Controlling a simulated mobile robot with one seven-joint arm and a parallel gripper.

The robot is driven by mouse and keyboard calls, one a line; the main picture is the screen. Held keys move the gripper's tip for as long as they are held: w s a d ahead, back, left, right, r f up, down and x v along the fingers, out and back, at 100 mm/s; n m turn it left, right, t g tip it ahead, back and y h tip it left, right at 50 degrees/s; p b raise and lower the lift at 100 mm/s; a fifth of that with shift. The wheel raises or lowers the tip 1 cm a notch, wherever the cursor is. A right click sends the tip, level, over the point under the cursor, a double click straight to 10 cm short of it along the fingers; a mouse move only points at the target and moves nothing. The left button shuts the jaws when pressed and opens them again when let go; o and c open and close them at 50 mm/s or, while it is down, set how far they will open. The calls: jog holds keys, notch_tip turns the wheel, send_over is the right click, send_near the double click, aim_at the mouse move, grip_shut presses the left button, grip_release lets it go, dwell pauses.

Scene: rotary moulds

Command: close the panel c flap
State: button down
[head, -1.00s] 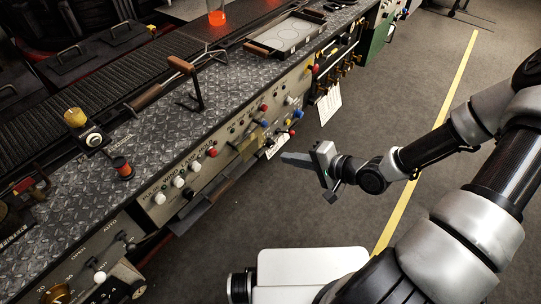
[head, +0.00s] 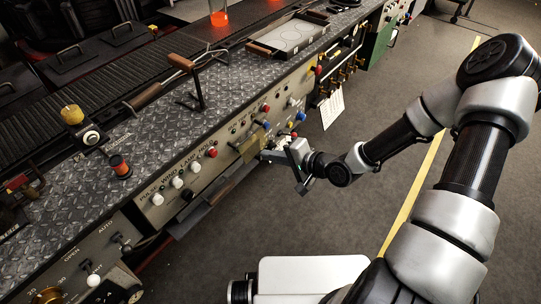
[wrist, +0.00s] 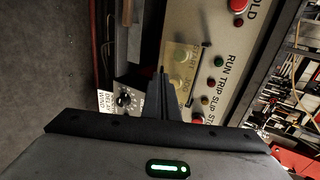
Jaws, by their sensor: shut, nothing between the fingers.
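A yellowish see-through flap (head: 254,143) is on the front of the console, among the knobs and buttons. In the wrist view this flap (wrist: 184,88) lies over the START and JOG buttons, with a thin dark bar along its right side. No letter marking panel c is readable, and I cannot tell how far the flap stands off the panel. My gripper (head: 268,155) is shut and empty, at the panel just below and right of the flap. In the wrist view its fingers (wrist: 161,72) point at the panel beside the flap's left edge; contact cannot be told.
A white plate with a black knob (wrist: 125,99) is left of the fingers. A long dark ledge (head: 200,208) juts out below the console's left part. A hanging white tag (head: 332,106) is farther right. The grey floor beside the console is clear.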

jog(key=shift+f, duration=0.15)
jog(key=shift+w+a+f+t+y+b, duration=0.3)
jog(key=shift+f+b, duration=0.2)
jog(key=shift+b, duration=0.3)
jog(key=shift+w+a+f+t+y+b, duration=0.3)
jog(key=shift+f+y+b, duration=0.2)
jog(key=shift+b, duration=0.25)
jog(key=shift+w+a+f+t+y+b, duration=0.25)
jog(key=shift+a+f+b, duration=0.2)
jog(key=shift+b, duration=0.35)
jog(key=shift+s+f, duration=0.1)
jog(key=shift+s, duration=0.05)
